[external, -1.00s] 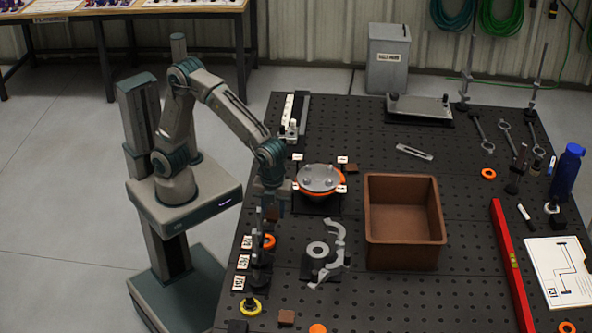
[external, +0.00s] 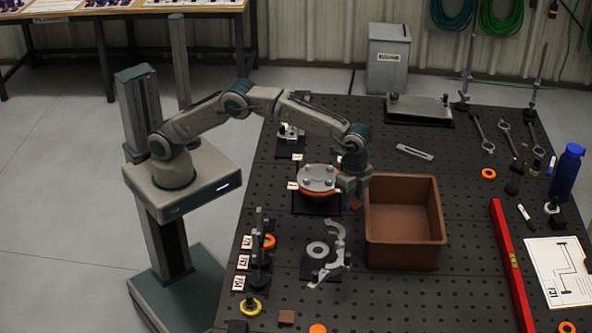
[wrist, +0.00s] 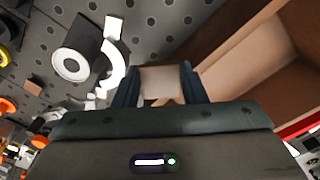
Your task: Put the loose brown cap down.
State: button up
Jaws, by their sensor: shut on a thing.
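The brown cap (wrist: 161,84) is a small square-faced piece, held between both fingers of my gripper (wrist: 160,88) in the wrist view. In the external view my gripper (external: 352,190) points down just left of the brown bin, and a bit of brown shows at its tips. Its exact height over the bench is hard to tell. The brown bin (external: 405,256) is open and looks empty; its wall also shows at the right of the wrist view (wrist: 236,47). Another small brown piece (external: 287,317) lies on the bench near the front left.
A round flanged part with an orange ring (external: 319,180) stands left of my gripper. A grey clamp-like part (external: 337,250) and a ring on a black block (external: 318,250) stand in front. A red level (external: 512,262) lies right of the bin. Bare perforated bench (external: 400,300) lies before the bin.

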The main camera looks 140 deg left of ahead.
jog(key=w+a+f+n+p, duration=0.25)
jog(key=a+n+p, duration=0.3)
jog(key=a, duration=0.45)
jog(key=n+b, duration=0.3)
jog(key=b, duration=0.1)
send_over(379, 228)
notch_tip(379, 228, down, 7)
jog(key=shift+d+r, duration=0.1)
jog(key=shift+f+p, duration=0.5)
jog(key=shift+f, duration=1.8)
jog(key=shift+f, duration=0.1)
jog(key=shift+f, duration=0.15)
jog(key=o, duration=0.9)
